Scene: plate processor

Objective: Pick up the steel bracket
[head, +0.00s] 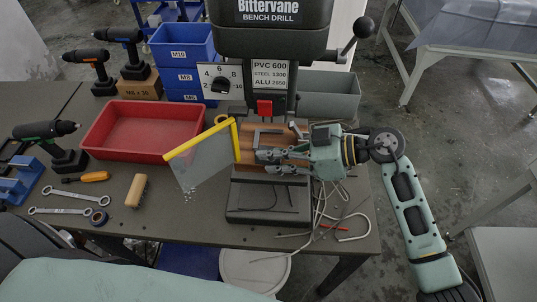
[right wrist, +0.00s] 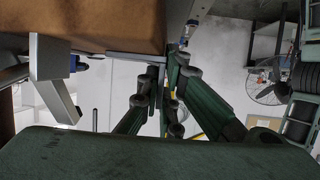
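The steel bracket (head: 266,138) is a grey, angular U-shaped piece lying on the brown wooden block (head: 243,150) under the drill. In the right wrist view, a thin grey plate edge (right wrist: 132,56), apparently the bracket, sticks out beneath the brown block and ends near my fingertips. My right gripper (head: 264,162) reaches in from the right at the block's front edge. Its two fingers show a narrow gap in the head view, just in front of the bracket. Contact with the bracket cannot be made out. My left gripper is not in view.
The bench drill (head: 272,25) stands above the block. A clear guard with a yellow frame (head: 205,158) hangs to the left of the block. Loose wires lie at the right.

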